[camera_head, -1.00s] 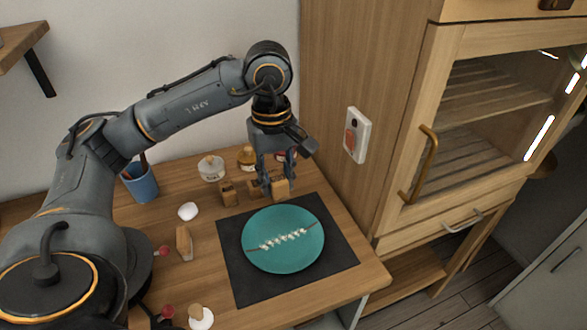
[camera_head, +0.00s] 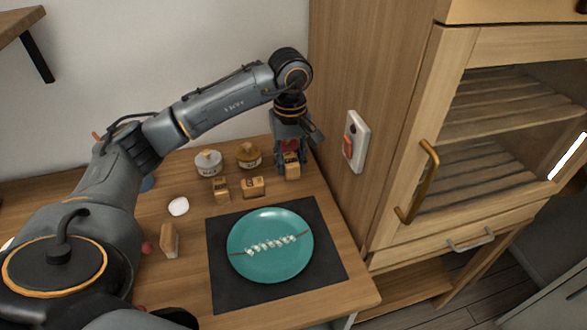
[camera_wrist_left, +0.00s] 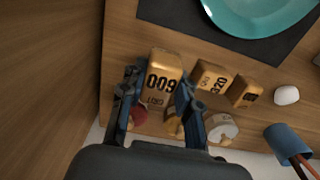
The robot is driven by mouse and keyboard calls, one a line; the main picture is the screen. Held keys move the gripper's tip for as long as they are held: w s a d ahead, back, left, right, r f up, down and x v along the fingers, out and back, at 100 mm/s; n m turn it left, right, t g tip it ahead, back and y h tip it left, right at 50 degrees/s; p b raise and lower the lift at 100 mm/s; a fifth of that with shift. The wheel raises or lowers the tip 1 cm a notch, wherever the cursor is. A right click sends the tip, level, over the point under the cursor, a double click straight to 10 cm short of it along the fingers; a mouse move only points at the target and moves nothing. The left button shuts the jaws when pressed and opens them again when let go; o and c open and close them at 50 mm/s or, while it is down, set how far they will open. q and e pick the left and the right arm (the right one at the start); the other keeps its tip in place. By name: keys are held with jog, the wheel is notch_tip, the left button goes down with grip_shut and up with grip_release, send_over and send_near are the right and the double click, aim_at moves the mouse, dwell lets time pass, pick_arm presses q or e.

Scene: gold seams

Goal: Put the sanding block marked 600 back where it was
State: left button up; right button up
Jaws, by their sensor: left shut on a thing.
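The sanding block marked 600 (camera_wrist_left: 162,78) is a wooden block with dark digits, between the two fingers of my left gripper (camera_wrist_left: 155,98). My left gripper (camera_head: 290,160) is shut on it at the back right of the table. The same block (camera_head: 292,167) shows below the fingers in the head view. It looks larger than its neighbours in the wrist view; I cannot tell whether it touches the table. A block marked 320 (camera_wrist_left: 212,78) and another block (camera_wrist_left: 244,92) stand beside it in a row. In the head view these are the middle block (camera_head: 252,187) and the left block (camera_head: 221,188).
A teal plate (camera_head: 270,265) with white blobs along a seam lies on a dark mat (camera_head: 222,292). A white-lidded jar (camera_head: 208,163) and an amber jar (camera_head: 248,155) stand behind the blocks. A red-topped jar (camera_wrist_left: 138,116) is close to the gripper. A tall cabinet (camera_head: 345,200) borders the right.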

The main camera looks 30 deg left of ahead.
aim_at(293, 183)
pick_arm(q)
jog(key=shift+w+a+f, duration=0.15)
jog(key=shift+w+f, duration=0.3)
jog(key=shift+f, duration=0.1)
jog(key=shift+w+a+f, duration=0.15)
jog(key=shift+w+f, duration=0.4)
jog(key=shift+f, duration=0.2)
notch_tip(293, 183, down, 2)
jog(key=shift+f+p, duration=0.15)
jog(key=shift+p, duration=0.55)
jog(key=shift+f, duration=0.3)
pick_arm(e)
jog(key=shift+w+d+r, duration=0.15)
jog(key=shift+d+r, duration=0.4)
jog(key=shift+r, duration=0.2)
pick_arm(q)
jog(key=shift+f, duration=0.1)
pick_arm(e)
jog(key=shift+f, duration=0.1)
pick_arm(q)
jog(key=shift+f+b, duration=0.15)
jog(key=shift+b, duration=0.2)
jog(key=o, duration=1)
